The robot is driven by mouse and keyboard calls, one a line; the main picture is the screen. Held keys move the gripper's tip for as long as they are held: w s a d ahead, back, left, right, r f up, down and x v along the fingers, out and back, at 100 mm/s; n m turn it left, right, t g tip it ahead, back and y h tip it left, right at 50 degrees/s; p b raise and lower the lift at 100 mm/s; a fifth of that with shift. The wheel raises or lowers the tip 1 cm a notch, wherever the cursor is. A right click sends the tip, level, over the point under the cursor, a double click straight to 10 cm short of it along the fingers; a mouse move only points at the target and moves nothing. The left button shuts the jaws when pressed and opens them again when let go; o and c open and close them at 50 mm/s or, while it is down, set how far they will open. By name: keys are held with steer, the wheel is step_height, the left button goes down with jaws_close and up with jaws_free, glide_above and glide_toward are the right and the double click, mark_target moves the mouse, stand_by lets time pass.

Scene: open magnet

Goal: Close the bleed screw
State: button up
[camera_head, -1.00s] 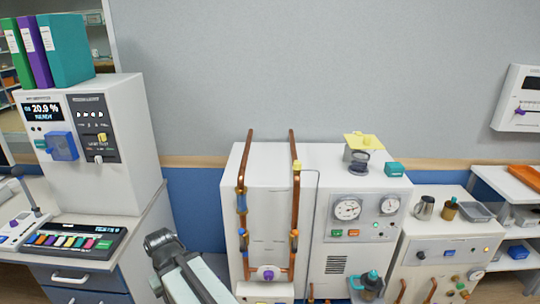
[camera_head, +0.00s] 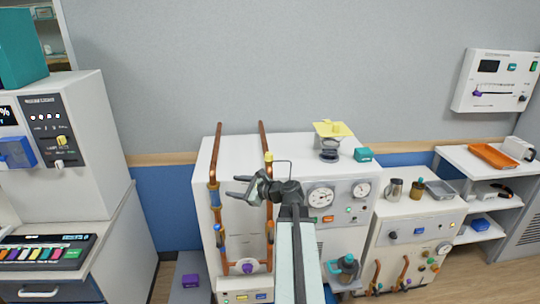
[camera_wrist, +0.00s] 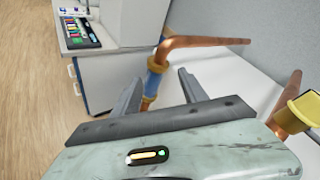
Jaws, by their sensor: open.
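Two upright copper pipes rise on the white cabinet (camera_head: 205,160). The right pipe (camera_head: 263,140) carries a small yellow fitting (camera_head: 268,157), which may be the bleed screw; I cannot tell for sure. A yellow fitting (camera_wrist: 306,112) on copper also shows at the right edge of the wrist view, outside my fingers. My gripper (camera_head: 236,187) is open, pointing left across the front of the right pipe, below the yellow fitting. In the wrist view my gripper (camera_wrist: 160,76) shows the left pipe's blue-and-yellow fitting (camera_wrist: 155,75) beyond its parted fingers, apparently not held.
A purple box (camera_head: 190,281) sits low at left.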

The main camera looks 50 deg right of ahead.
mark_target(271, 156)
steer(key=s+d+r+m+t+h, duration=0.25)
steer(key=s+d+m, duration=0.2)
steer(key=d, duration=0.35)
steer(key=s+d+r+m+t+h, duration=0.1)
steer(key=s+d+r+m+h, duration=0.3)
steer(key=d, duration=0.3)
steer(key=shift+m+y, duration=0.35)
steer(key=shift+y, duration=0.3)
steer(key=w, duration=0.2)
steer(key=w+d, duration=0.1)
steer(key=w, duration=0.4)
steer(key=shift+w+d, duration=0.2)
steer(key=shift+w, duration=0.2)
